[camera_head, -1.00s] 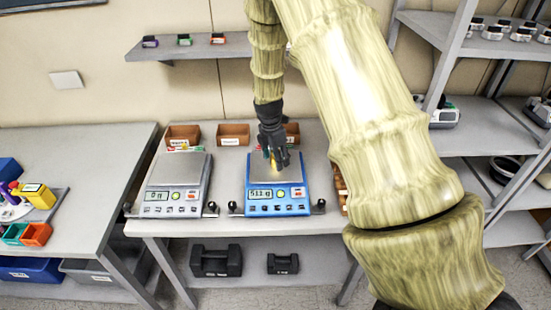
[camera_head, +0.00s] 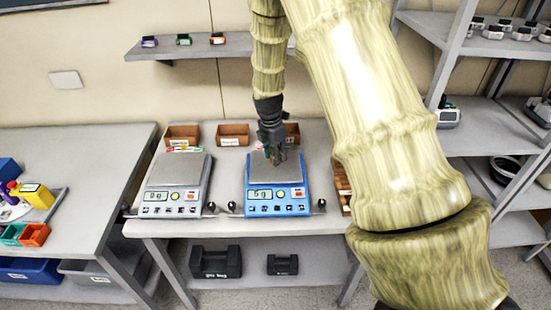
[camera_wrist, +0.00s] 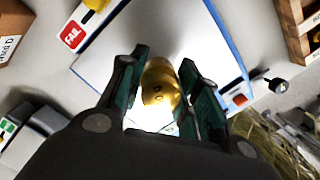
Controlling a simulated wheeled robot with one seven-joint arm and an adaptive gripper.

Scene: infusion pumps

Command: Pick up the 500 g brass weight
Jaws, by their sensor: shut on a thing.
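The brass weight (camera_wrist: 160,85) shows in the wrist view as a rounded gold body between the two green-padded fingers of my gripper (camera_wrist: 163,62). My gripper is shut on it. In the head view my gripper (camera_head: 275,158) points down over the pan of the blue scale (camera_head: 278,204), and its fingers hide most of the weight. The blue scale's display reads 0 g. The pan (camera_wrist: 120,42) lies behind the weight in the wrist view. No marking on the weight can be read.
A grey scale (camera_head: 174,197) stands to the left, also reading 0 g. Small brown boxes (camera_head: 233,134) line the bench's back. A wooden rack (camera_head: 341,188) stands close right of the blue scale. A wall shelf (camera_head: 186,52) is above. Dark weights (camera_head: 216,262) sit below.

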